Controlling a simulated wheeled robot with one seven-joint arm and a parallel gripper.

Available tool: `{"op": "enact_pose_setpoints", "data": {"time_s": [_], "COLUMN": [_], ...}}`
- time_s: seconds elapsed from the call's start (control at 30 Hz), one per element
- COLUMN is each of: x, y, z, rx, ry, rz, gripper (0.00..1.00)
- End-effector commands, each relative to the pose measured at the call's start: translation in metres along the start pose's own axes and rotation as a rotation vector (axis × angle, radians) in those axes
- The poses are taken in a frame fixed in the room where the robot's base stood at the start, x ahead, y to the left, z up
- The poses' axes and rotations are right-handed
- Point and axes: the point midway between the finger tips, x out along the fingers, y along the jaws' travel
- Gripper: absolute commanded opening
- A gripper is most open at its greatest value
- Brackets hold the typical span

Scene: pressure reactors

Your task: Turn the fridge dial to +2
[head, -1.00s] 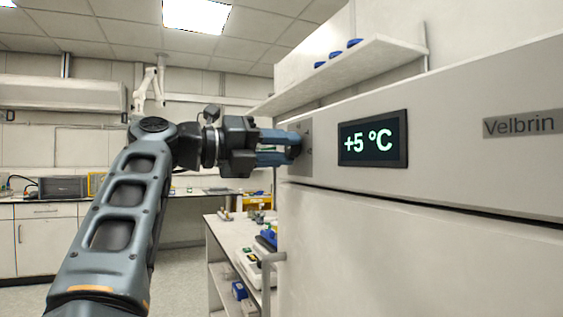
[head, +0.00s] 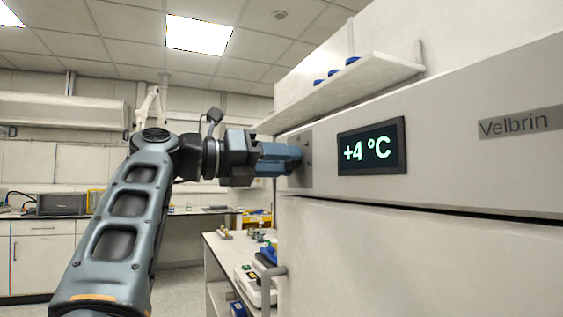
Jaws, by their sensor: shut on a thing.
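The fridge (head: 400,240) fills the right side of the head view. Its dark display (head: 371,147) reads +4 °C. Left of the display is a grey dial plate (head: 306,172). My gripper (head: 294,158) reaches the plate from the left, its blue fingers shut on the dial. The dial itself is mostly hidden by the fingers, so its pointer cannot be read.
A shelf (head: 345,92) with several blue-topped items runs above the fridge. A bench (head: 217,247) with small equipment stands left of the fridge, below my gripper. Cabinets (head: 42,255) line the far left wall. Open floor shows between.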

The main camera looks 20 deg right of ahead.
Motion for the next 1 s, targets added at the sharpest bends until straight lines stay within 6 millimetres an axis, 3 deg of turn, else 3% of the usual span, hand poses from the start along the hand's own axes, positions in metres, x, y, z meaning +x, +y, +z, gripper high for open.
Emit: {"op": "enact_pose_setpoints", "data": {"time_s": [0.07,0.1,0.33,0.67,1.0], "x": [-0.002,-0.002,-0.001,-0.006,-0.058], "y": [0.002,0.002,0.001,0.001,0.001], "z": [-0.002,-0.002,-0.001,0.0,0.0], "rx": [-0.002,-0.002,-0.002,-0.002,-0.003], "ry": [0.002,0.002,0.001,0.0,-0.001], "rz": [0.003,0.003,0.002,0.002,0.004], "gripper": [0.05,0.38,0.6,0.61,0.61]}}
